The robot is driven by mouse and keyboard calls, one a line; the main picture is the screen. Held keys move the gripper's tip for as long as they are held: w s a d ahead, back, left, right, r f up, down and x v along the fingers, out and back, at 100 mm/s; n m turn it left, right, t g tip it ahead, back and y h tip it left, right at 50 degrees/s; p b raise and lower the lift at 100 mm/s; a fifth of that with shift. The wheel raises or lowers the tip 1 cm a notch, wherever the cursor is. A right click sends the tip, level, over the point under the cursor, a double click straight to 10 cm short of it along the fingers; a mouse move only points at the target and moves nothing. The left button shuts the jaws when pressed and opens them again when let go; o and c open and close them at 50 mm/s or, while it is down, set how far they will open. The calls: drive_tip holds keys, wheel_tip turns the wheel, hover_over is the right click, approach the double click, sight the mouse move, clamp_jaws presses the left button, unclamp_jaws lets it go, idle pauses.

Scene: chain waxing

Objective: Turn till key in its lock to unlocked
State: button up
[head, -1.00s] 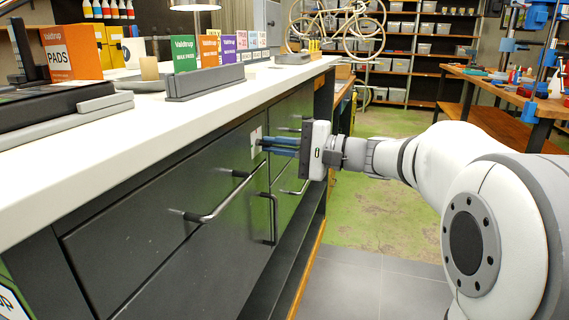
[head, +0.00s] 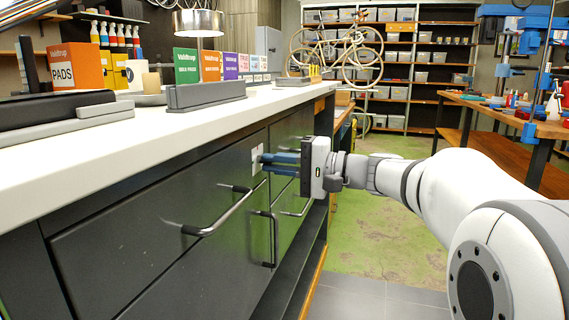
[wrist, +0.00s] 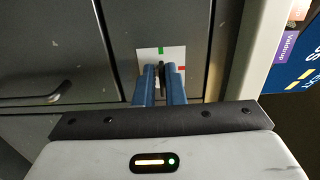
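The lock's white plate (wrist: 172,57) is on the dark cabinet front, with a green mark at its top edge and a red mark at its right. The dark till key (wrist: 162,73) stands about upright in the wrist view, below the green mark. My gripper (wrist: 160,74) has its two blue fingers on either side of the key, close to the plate. Whether both fingers press on the key is unclear. In the head view my gripper (head: 263,163) reaches the plate (head: 257,159) from the right; the key is hidden there.
Drawer handles (head: 222,211) stick out from the cabinet front below and left of the lock. The white countertop (head: 150,128) overhangs above, carrying boxes and a lamp (head: 198,22). The green floor (head: 385,225) right of the cabinet is open.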

drive_tip(key=o, duration=0.4)
drive_tip(key=p+v, duration=0.2)
drive_tip(key=v, duration=0.5)
drive_tip(key=shift+d, duration=0.35)
